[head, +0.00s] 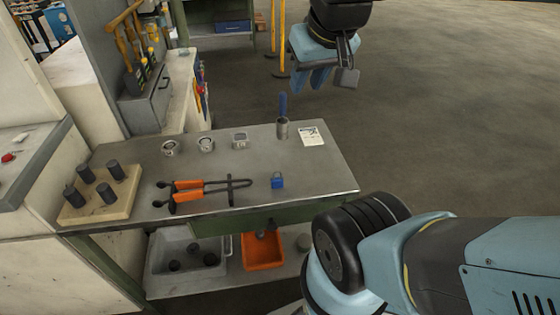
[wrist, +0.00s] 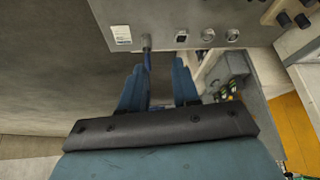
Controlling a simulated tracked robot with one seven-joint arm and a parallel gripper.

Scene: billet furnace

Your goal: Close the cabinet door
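A grey cabinet (head: 150,105) with a dark handle on its front stands behind the bench at the left in the head view. Tools with yellow handles are above it, beside a tall grey panel (head: 92,45). I cannot tell which surface is the cabinet door or how far it stands open. My gripper (head: 311,80) hangs in the air beyond the bench's far edge, to the right of the cabinet and apart from it. In the wrist view its two blue fingers (wrist: 160,92) are spread with nothing held between them.
An orange bin (head: 263,250) sits below. Open floor (head: 450,120) lies to the right.

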